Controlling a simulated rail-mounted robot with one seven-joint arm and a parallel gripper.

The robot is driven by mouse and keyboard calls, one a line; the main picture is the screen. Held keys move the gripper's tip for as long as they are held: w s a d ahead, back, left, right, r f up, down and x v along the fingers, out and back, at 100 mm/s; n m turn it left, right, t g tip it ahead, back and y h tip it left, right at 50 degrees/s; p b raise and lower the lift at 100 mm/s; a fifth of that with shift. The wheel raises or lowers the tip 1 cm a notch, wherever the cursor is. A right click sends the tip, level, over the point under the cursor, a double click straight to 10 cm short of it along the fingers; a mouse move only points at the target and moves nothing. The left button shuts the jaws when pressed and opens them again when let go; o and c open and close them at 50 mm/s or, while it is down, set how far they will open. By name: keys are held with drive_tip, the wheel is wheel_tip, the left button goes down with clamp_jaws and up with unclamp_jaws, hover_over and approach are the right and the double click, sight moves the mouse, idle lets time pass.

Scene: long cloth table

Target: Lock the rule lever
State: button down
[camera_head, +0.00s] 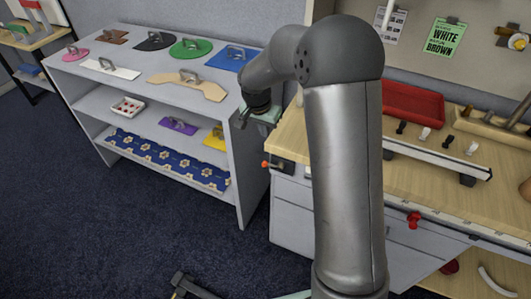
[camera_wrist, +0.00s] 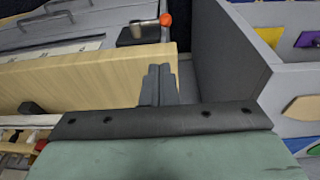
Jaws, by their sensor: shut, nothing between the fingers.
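A small lever with an orange knob (camera_head: 265,164) sits on a dark block at the left end of the workbench, below the wooden top. In the wrist view the orange knob (camera_wrist: 165,19) shows at the top, beside a dark metal block (camera_wrist: 139,33). A red-handled part (camera_head: 413,217) is on the bench front; I cannot tell for certain which is the rule lever. My gripper (camera_wrist: 157,70) is shut and empty, beside the pale wooden bench edge and apart from the orange knob. In the head view my gripper (camera_head: 242,119) is small and partly hidden by my arm.
A grey shelf unit (camera_head: 140,75) with coloured handled plates stands left of the workbench (camera_head: 292,135), with a narrow gap between. A long pale bar (camera_head: 435,157) and a red tray (camera_head: 412,103) lie on the bench. The dark floor (camera_head: 130,230) in front is mostly clear.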

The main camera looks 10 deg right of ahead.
drive_tip(key=shift+s, duration=0.1)
drive_tip(key=p, duration=0.3)
hover_over(268, 164)
drive_tip(key=x, duration=0.4)
drive_tip(key=s+a+x, duration=0.1)
drive_tip(key=x, duration=0.3)
drive_tip(key=a+x, duration=0.1)
drive_tip(key=x, duration=0.3)
drive_tip(key=shift+s+d+f, duration=0.1)
drive_tip(key=shift+s+f, duration=0.15)
drive_tip(key=shift+s, duration=0.1)
drive_tip(key=shift+s+f, duration=0.1)
drive_tip(key=shift+f, duration=0.65)
drive_tip(key=shift+f, duration=0.1)
